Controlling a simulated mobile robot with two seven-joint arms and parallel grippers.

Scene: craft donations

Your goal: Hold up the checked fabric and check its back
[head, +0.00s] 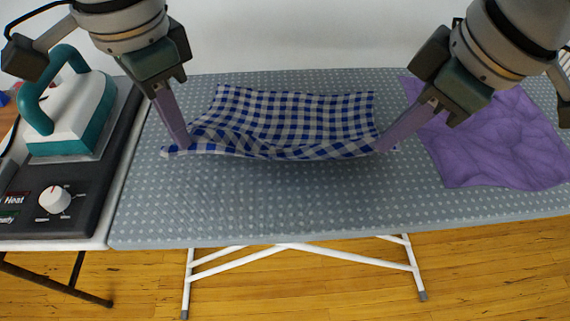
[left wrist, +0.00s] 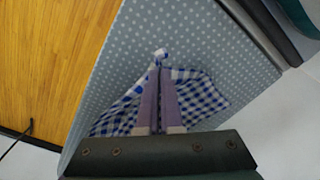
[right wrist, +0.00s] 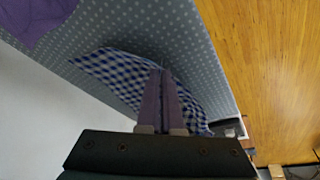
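The blue-and-white checked fabric (head: 285,115) spans between my two grippers over the ironing board (head: 250,205). Its front edge is lifted and sags in the middle; its far part seems to lie on or close to the board. My left gripper (head: 182,148) is shut on its near left corner. In the left wrist view the fingers are together and a bit of fabric (left wrist: 205,95) pokes out past the tips. My right gripper (head: 382,148) is shut at its near right corner; the fabric also shows in the right wrist view (right wrist: 115,70). The fabric's underside is hidden.
A purple cloth (head: 500,140) lies on the board's right side. At the left, a teal and white iron (head: 75,115) stands on a dark unit with a dial (head: 55,200) marked Heat. The board's front strip is clear. A white wall is behind.

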